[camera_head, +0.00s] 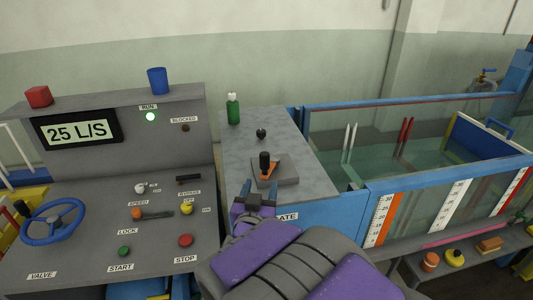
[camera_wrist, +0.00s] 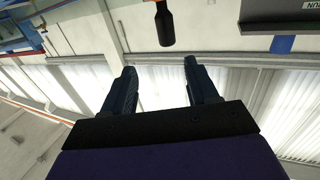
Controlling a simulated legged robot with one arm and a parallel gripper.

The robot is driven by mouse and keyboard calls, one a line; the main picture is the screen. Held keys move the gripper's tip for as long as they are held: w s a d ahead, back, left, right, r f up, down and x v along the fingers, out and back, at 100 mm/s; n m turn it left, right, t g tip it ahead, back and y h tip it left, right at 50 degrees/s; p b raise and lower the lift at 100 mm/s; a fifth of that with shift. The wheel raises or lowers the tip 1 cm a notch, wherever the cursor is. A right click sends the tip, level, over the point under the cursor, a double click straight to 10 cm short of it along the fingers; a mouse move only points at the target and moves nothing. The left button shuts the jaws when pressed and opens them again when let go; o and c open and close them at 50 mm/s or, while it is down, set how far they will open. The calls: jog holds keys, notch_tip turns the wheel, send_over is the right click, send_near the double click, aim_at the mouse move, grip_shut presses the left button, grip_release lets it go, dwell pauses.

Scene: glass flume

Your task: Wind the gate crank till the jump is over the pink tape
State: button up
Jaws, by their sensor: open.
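The gate crank (camera_head: 269,170) has an orange arm and an upright black handle, on a grey block on the counter beside the flume. A label ending in "ATE" (camera_head: 287,217) is on the blue front below. My gripper (camera_head: 257,188) is just in front of the crank, open and empty. In the wrist view my gripper (camera_wrist: 160,68) has its fingers apart, and the black handle (camera_wrist: 165,27) is beyond the fingertips, not between them. Pink tape (camera_head: 455,237) runs along the flume's lower front edge. Water (camera_head: 390,160) shows in the flume; I cannot make out the jump clearly.
A control console (camera_head: 110,215) on the left has a blue valve wheel (camera_head: 52,221), buttons and a display reading 25 L/S (camera_head: 77,131). A green bottle (camera_head: 233,110) and a small black knob (camera_head: 261,133) are behind the crank. Small items sit on the flume's front shelf.

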aim_at(265, 154)
jog(key=w+p, duration=0.2)
jog(key=w, duration=0.1)
jog(key=w+p, duration=0.3)
jog(key=w+a+p, duration=0.1)
jog(key=w+p, duration=0.2)
jog(key=shift+a+f, duration=0.1)
jog(key=shift+f, duration=0.05)
jog(key=w, duration=0.2)
jog(key=w+d, duration=0.1)
jog(key=w, duration=0.1)
jog(key=w+b, duration=0.1)
jog(key=w, duration=0.1)
jog(key=shift+d, duration=0.3)
jog(key=shift+w+a, duration=0.1)
jog(key=shift+w, duration=0.25)
jog(key=shift+w+a, duration=0.25)
jog(key=shift+a, duration=0.15)
jog(key=shift+d, duration=0.1)
jog(key=shift+d, duration=0.1)
